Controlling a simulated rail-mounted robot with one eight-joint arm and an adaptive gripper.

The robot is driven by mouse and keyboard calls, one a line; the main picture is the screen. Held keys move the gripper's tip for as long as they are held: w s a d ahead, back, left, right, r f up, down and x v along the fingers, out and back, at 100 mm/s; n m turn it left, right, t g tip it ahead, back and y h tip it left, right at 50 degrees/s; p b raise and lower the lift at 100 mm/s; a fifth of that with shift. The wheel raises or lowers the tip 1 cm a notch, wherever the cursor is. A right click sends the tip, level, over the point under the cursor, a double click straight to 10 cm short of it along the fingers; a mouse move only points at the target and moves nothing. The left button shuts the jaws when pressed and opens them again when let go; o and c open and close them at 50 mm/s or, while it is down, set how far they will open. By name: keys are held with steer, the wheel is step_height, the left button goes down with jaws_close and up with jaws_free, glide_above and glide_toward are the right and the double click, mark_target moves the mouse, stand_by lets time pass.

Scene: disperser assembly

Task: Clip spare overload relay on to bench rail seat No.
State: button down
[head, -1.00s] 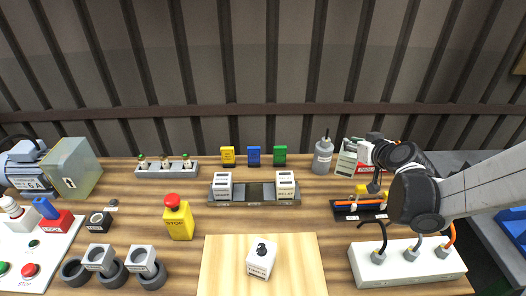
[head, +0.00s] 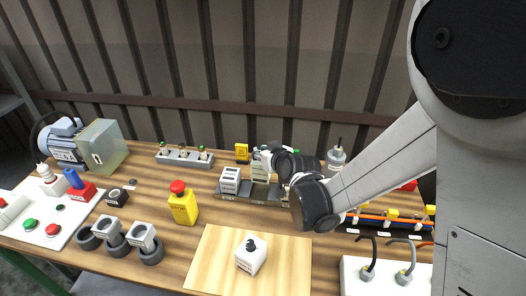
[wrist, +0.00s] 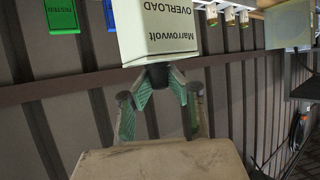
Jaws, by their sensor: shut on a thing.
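The spare overload relay is a white box (wrist: 158,28) printed "Marrowvolt OVERLOAD", seen upside down in the wrist view. My gripper (wrist: 160,80) is shut on its near end. In the head view the relay (head: 260,168) hangs upright over the middle of the grey bench rail (head: 262,194). Its lower end appears close to the rail; I cannot tell whether it touches. A white relay (head: 229,179) sits on the rail's left end. My arm hides most of the rail's right end.
A yellow stop box (head: 183,207) stands front left of the rail. A wooden board (head: 215,258) with a white knobbed block (head: 251,258) lies in front.

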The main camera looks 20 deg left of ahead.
mark_target(260, 171)
steer(key=shift+s+a, duration=0.15)
steer(key=shift+a, duration=0.2)
steer(key=shift+f+b, duration=0.1)
steer(key=shift+b, duration=0.25)
steer(key=shift+f+b, duration=0.2)
steer(key=shift+b, duration=0.1)
step_height(260, 171, down, 5)
steer(key=b, duration=0.5)
steer(key=shift+f, duration=0.15)
steer(key=shift+b, duration=0.75)
stand_by(1.5)
steer(key=shift+f+b, duration=1.2)
steer(key=shift+f, duration=0.1)
steer(key=c, duration=1.7)
jaws_free()
